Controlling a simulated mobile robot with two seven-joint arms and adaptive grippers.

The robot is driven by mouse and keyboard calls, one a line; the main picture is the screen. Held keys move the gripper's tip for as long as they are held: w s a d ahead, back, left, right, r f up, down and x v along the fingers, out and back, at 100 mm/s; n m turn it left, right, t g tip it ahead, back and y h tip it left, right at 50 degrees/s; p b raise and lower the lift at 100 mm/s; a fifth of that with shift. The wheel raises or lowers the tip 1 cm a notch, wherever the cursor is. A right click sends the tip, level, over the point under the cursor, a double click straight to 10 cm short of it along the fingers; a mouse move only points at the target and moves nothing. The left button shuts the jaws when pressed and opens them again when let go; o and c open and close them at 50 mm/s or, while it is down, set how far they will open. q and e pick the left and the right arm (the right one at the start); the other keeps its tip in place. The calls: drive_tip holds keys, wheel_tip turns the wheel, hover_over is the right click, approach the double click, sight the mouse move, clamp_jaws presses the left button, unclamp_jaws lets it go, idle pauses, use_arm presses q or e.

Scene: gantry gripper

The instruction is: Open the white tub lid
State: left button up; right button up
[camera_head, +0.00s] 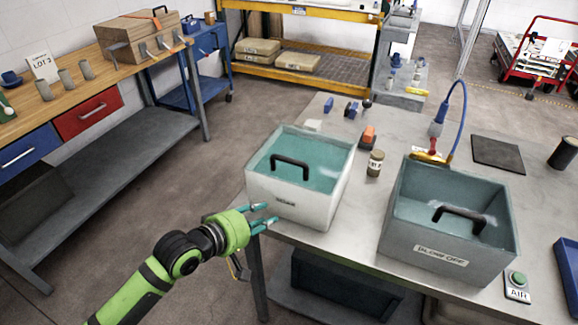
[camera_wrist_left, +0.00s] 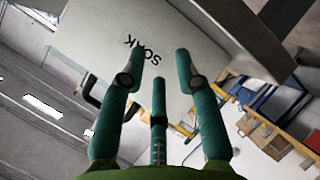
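The white tub (camera_head: 290,203) stands at the near left of the grey table, with a dark label on its front. In the left wrist view the tub wall (camera_wrist_left: 150,30) reads SOAK upside down. A black bar handle (camera_head: 290,163) shows over the tub's teal top; I cannot tell clearly where the lid's edges lie. The handle also shows at the left of the wrist view (camera_wrist_left: 88,93). My left gripper (camera_head: 270,214) is open and empty at the tub's front left, below the rim; its teal fingers (camera_wrist_left: 158,75) point at the wall. My right gripper is out of view.
A grey BLOW OFF tub (camera_head: 440,248) with a black handle stands to the right. A brown jar (camera_head: 375,163) stands between the tubs. A hose with a blue nozzle (camera_head: 437,128) stands behind, and a green AIR button (camera_head: 518,280) sits at the right. The floor left of the table is clear.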

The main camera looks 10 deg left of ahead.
sight(289, 160)
use_arm(q)
wheel_tip(289, 160, up, 12)
drive_tip(key=w+d+n+t+h, duration=0.1)
drive_tip(key=w+d+n+h, duration=0.1)
drive_tip(key=n+h, duration=0.1)
drive_tip(key=shift+n, duration=0.4)
drive_tip(key=x, duration=0.1)
drive_tip(key=p+x, duration=0.1)
drive_tip(key=x, duration=0.1)
drive_tip(key=r+p+x, duration=0.1)
drive_tip(key=x, duration=0.1)
drive_tip(key=shift+w+a+f, duration=0.1)
drive_tip(key=shift+w+f, duration=0.05)
drive_tip(key=shift+w, duration=0.4)
drive_tip(key=shift+w+d+f, duration=0.15)
drive_tip(key=shift+w+d, duration=0.25)
drive_tip(key=shift+d, duration=0.05)
drive_tip(key=shift+w+f, duration=0.1)
clamp_jaws()
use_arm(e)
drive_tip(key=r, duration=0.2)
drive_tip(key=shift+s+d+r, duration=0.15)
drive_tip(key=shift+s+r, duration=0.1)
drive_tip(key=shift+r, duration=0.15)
